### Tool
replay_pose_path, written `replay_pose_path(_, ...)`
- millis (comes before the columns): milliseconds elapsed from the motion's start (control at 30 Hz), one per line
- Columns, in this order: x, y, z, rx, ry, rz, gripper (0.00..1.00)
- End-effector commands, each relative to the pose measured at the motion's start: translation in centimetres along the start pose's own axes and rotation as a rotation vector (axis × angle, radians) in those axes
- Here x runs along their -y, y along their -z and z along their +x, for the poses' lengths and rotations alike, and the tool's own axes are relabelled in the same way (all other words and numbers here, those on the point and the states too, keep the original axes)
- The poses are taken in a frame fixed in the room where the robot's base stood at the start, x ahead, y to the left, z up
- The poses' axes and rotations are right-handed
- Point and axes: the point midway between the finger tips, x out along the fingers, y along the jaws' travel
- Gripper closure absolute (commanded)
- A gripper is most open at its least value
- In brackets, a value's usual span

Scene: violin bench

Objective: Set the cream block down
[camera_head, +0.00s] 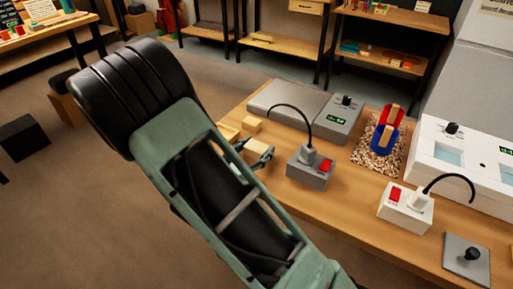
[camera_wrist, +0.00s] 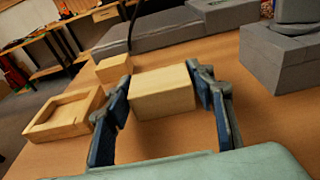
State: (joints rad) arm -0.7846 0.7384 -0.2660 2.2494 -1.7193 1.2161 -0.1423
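The cream block (camera_wrist: 162,92) is a pale wooden block between the two blue-padded fingers of my gripper (camera_wrist: 160,80) in the wrist view. The fingers lie along its left and right sides and appear closed on it. In the head view my gripper (camera_head: 253,152) is over the near left edge of the wooden bench (camera_head: 345,214), and my arm hides part of it. The block is low over the bench top; I cannot tell whether its underside touches the wood.
A shallow wooden tray (camera_wrist: 70,114) lies left of the block, with a small wooden cube (camera_wrist: 114,68) behind it. A grey switch box (camera_head: 311,167) with a plug and cable stands close on the right. Bare bench top lies between them.

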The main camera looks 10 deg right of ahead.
Motion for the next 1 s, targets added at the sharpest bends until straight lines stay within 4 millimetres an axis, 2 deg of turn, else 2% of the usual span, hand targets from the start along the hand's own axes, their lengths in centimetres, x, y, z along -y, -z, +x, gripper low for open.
replay_pose_path(100,0.0,-0.1,0.0,0.0,0.0,0.0,0.37)
replay_pose_path(433,0.0,0.0,-0.1,0.0,-0.001,0.001,0.37)
replay_pose_path(567,-0.1,-0.2,-2.0,-0.001,-0.004,0.0,0.37)
replay_pose_path(800,0.5,-0.2,-6.9,0.0,-0.005,0.0,0.37)
replay_pose_path(1000,0.6,-0.1,-9.9,-0.001,-0.002,0.001,0.37)
